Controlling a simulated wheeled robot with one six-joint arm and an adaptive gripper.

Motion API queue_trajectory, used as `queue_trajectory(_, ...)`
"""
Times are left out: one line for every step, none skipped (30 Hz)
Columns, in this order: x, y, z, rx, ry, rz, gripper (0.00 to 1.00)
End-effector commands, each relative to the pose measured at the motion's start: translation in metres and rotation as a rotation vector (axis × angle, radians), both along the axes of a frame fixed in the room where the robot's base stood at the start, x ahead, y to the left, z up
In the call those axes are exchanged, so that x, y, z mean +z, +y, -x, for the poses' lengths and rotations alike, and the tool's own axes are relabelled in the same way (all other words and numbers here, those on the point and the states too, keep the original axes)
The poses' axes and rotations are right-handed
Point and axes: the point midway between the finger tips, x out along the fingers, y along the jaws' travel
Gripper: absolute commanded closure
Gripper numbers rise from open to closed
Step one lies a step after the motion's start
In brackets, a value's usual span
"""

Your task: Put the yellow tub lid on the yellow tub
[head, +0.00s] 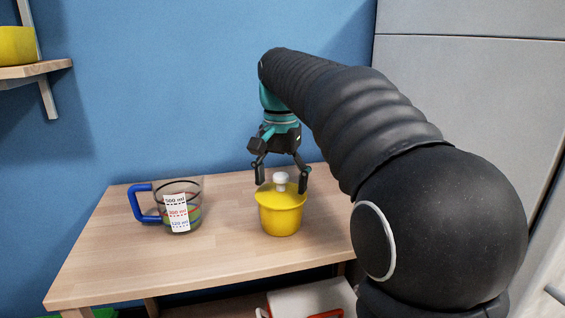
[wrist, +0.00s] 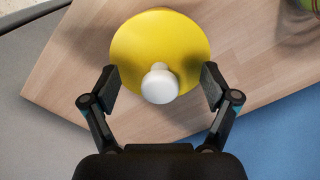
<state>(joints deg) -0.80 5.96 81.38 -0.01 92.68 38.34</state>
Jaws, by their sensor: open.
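The yellow tub (head: 281,220) stands upright on the wooden table. The yellow lid (head: 281,194) with a white knob (head: 282,178) sits on top of the tub, covering its opening; any slight tilt or gap is too small to tell. In the wrist view the lid (wrist: 150,38) is a yellow disc with its white knob (wrist: 160,85) between the fingers. My gripper (head: 283,186) is open, pointing down over the lid, with a finger on each side of the knob. Clear space shows between both fingers and the knob.
A clear measuring cup (head: 190,215) with a blue handle stands left of the tub on the table (head: 110,265). A wall shelf (head: 40,68) at the upper left holds a yellow object (head: 16,46). A grey cabinet (head: 480,80) stands at the right. The table's front is clear.

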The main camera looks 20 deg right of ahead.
Motion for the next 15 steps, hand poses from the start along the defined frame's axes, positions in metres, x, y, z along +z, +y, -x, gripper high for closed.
queue_trajectory(0.005,0.000,-0.001,0.000,-0.004,0.000,0.14)
queue_trajectory(0.009,0.000,-0.001,0.000,-0.004,0.000,0.14)
queue_trajectory(0.015,0.000,-0.001,0.000,-0.004,0.000,0.14)
queue_trajectory(0.020,0.000,-0.001,0.000,-0.004,-0.001,0.14)
queue_trajectory(0.026,0.000,-0.001,0.000,-0.004,-0.001,0.14)
queue_trajectory(0.033,0.000,-0.001,0.000,-0.005,0.000,0.14)
queue_trajectory(0.038,0.000,-0.001,0.000,-0.004,0.000,0.14)
queue_trajectory(0.044,0.000,-0.002,0.000,-0.004,-0.001,0.14)
queue_trajectory(0.052,0.000,-0.001,0.000,-0.005,0.000,0.14)
queue_trajectory(0.058,0.000,-0.001,0.000,-0.004,0.000,0.14)
queue_trajectory(0.063,0.000,-0.001,0.000,-0.004,-0.001,0.14)
queue_trajectory(0.069,0.000,-0.001,0.000,-0.004,0.000,0.14)
queue_trajectory(0.074,0.000,-0.002,0.000,-0.004,0.000,0.14)
queue_trajectory(0.079,0.000,-0.001,0.000,-0.002,0.000,0.14)
queue_trajectory(0.085,0.000,-0.001,0.000,-0.004,0.000,0.14)
